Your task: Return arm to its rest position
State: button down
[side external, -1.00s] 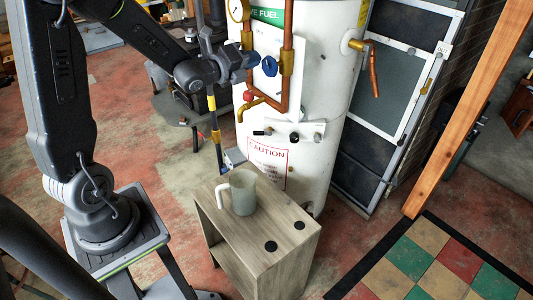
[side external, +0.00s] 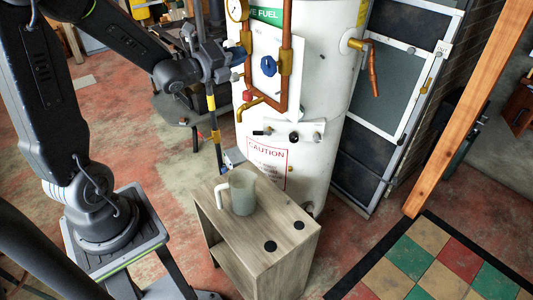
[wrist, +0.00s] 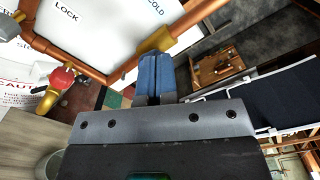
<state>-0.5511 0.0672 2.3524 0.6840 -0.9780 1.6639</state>
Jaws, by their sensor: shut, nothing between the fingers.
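My gripper (side external: 234,62) is in front of the white tank, left of the blue valve handle (side external: 268,66) and apart from it. Its blue fingers (wrist: 154,60) are together in the wrist view, with nothing between them. My arm is bent, with the upper link rising at the left and the forearm reaching down to the right. The blue handle is not clearly visible in the wrist view.
The white tank (side external: 325,65) carries copper pipes (side external: 284,40), a red knob (side external: 248,96) and a brass tap (side external: 245,109). A translucent jug (side external: 243,192) stands on a small wooden cabinet (side external: 265,222). A wooden post (side external: 465,110) leans at the right. Floor at the left is open.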

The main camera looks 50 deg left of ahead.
jog(key=shift+s+f, duration=0.1)
jog(key=shift+s, duration=0.4)
jog(key=s+d+n+g, duration=0.6)
jog(key=s+n, duration=0.4)
jog(key=n, duration=0.2)
jog(key=s+d+n+g, duration=0.6)
jog(key=s+d+n, duration=0.3)
jog(key=n, duration=0.3)
jog(key=shift+s+d+f, duration=0.15)
jog(key=shift+s, duration=0.35)
